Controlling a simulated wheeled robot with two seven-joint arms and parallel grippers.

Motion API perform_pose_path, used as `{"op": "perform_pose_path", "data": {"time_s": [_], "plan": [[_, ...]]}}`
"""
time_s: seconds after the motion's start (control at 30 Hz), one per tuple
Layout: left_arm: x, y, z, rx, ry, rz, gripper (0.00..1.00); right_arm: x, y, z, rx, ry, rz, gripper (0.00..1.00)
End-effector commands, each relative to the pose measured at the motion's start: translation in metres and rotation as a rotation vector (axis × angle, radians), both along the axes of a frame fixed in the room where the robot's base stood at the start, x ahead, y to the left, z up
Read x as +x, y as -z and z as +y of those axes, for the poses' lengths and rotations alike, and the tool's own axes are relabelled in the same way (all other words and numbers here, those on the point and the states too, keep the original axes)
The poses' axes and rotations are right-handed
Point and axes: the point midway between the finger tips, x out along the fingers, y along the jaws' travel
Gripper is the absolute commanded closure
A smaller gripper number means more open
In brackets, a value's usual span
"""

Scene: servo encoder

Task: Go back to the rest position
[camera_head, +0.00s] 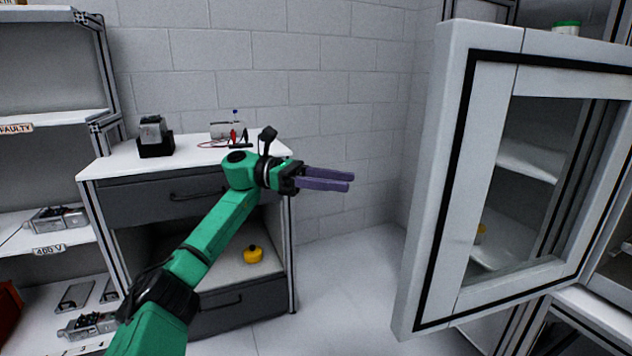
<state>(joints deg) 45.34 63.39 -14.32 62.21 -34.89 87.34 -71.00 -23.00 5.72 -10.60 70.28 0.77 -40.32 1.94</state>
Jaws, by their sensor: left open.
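My left gripper (328,179) is at the end of the green arm that comes in from the lower left. Its two purple fingers point right and are apart, with nothing between them. It is in the air in front of the right edge of the workbench (120,163), left of the open cabinet door (437,190). It touches neither the door nor the bench in this view. My right gripper is not in view.
A black holder with a grey part (154,137) and a small device with red leads (228,130) stand on the bench. A yellow object (253,254) lies on its lower shelf. Floor (345,285) between bench and door is clear.

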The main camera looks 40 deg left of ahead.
Motion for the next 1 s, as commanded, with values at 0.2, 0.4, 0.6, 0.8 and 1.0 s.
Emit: {"op": "perform_pose_path", "data": {"time_s": [0.2,0.4,0.6,0.8,1.0], "plan": [[0.0,-0.001,0.0,0.0,0.0,0.0,0.48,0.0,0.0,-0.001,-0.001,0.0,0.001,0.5],[0.0,0.0,0.0,0.0,0.0,0.0,0.48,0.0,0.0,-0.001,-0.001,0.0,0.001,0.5],[0.035,0.009,0.003,-0.18,-0.075,0.155,0.48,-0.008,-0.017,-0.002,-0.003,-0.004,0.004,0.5],[0.119,0.142,0.037,-0.859,-0.439,0.807,0.48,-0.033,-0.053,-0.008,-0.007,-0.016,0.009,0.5],[0.083,0.33,0.053,-1.384,-0.844,1.329,0.48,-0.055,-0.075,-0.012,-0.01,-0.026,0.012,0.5]]}}
